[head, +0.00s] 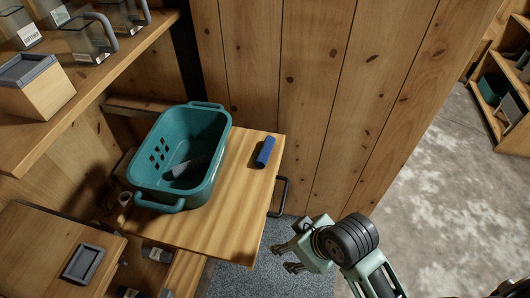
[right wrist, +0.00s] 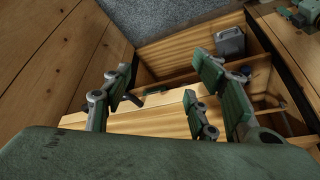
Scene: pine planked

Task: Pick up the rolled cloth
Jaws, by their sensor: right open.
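The rolled cloth (head: 265,152) appears as a small dark blue roll lying on the right part of a wooden surface (head: 232,215) in the head view. It lies apart from the teal basket (head: 196,199) to its left. My right gripper (head: 285,257) is open and empty, below and a little right of the cloth in the picture, beyond the board's right edge. Its spread fingers also show in the right wrist view (right wrist: 160,80). I cannot make out the cloth clearly there. My left gripper does not show in the head view.
The basket holds a grey item (head: 187,170). A black handle (head: 281,196) sticks out at the board's right edge. A plank wall (head: 310,90) rises behind. A shelf (head: 95,88) at upper left holds clear jars and a wooden box (head: 36,84). Open floor (head: 430,190) lies right.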

